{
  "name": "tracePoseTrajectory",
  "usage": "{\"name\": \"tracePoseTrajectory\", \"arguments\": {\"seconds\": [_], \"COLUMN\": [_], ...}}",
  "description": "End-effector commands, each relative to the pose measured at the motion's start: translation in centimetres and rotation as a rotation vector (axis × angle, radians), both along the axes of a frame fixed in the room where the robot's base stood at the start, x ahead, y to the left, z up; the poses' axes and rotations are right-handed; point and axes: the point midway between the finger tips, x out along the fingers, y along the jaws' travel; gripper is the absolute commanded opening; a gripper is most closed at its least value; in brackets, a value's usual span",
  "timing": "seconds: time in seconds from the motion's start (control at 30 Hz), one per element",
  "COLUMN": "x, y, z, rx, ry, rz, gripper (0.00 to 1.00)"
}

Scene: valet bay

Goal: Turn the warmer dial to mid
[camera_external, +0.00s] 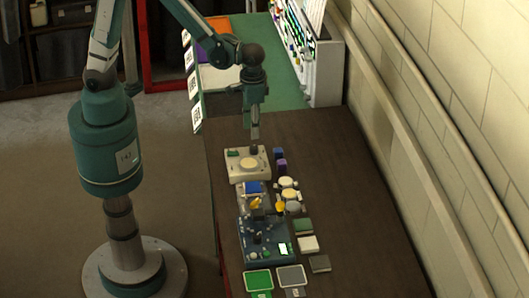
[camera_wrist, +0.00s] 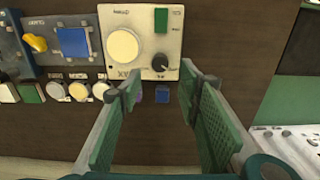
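The warmer is a white box with a round cream plate (camera_wrist: 123,46), a green patch and a small black dial (camera_wrist: 160,62) near one corner. In the external view the warmer (camera_external: 236,169) lies at the far end of the row of items, with its dial (camera_external: 254,150) at the far right corner. I cannot read the dial's setting. My gripper (camera_wrist: 157,91) is open and empty, its two fingers spread to either side of the dial's line in the wrist view. In the external view my gripper (camera_external: 255,136) points down just above the dial; contact cannot be told.
Two small blue-purple blocks (camera_external: 279,160) stand right of the warmer. A panel with a blue square (camera_external: 252,188) and yellow knob, round cream pieces (camera_external: 288,183) and a dark blue board (camera_external: 248,233) lie nearer. The brown tabletop (camera_external: 345,200) is clear at right.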

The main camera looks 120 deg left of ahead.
Motion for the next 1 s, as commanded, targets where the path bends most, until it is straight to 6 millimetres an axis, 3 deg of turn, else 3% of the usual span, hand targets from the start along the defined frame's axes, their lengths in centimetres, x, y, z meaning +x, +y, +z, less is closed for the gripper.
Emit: {"name": "tracePoseTrajectory", "arguments": {"seconds": [0.57, 1.0], "x": [0.0, 0.1], "y": [0.1, 0.1], "z": [-0.4, -3.6], "rx": [-0.001, -0.001], "ry": [0.002, 0.002], "rz": [0.003, 0.003], "gripper": [0.35, 0.35]}}
